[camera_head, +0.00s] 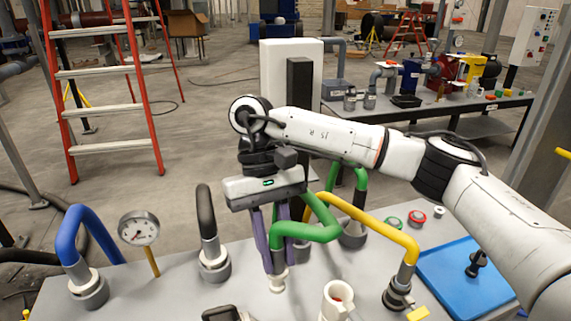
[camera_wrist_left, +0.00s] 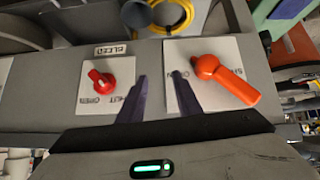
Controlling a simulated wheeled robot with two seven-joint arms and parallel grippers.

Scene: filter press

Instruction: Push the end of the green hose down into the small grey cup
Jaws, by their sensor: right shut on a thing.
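The green hose (camera_head: 318,234) arches over the bench in the head view, and its near end bends down at the left. My right gripper (camera_head: 274,262) points down with its purple fingers shut on the hose close to that end. A small pale grey cup (camera_head: 278,284) stands on the bench right below the fingertips. The fingers partly hide the hose end, so I cannot tell whether it is inside the cup or just above it. My left gripper (camera_wrist_left: 160,88) shows only in the left wrist view, with its two purple fingers apart and nothing between them.
On the grey bench (camera_head: 180,290) stand a blue hose (camera_head: 84,230), a pressure gauge (camera_head: 139,229), a black hose (camera_head: 206,210), a yellow pipe (camera_head: 375,229), a white cup (camera_head: 337,300) and a blue tray (camera_head: 450,268). A red knob (camera_wrist_left: 100,79) and an orange lever (camera_wrist_left: 226,80) face my left gripper.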

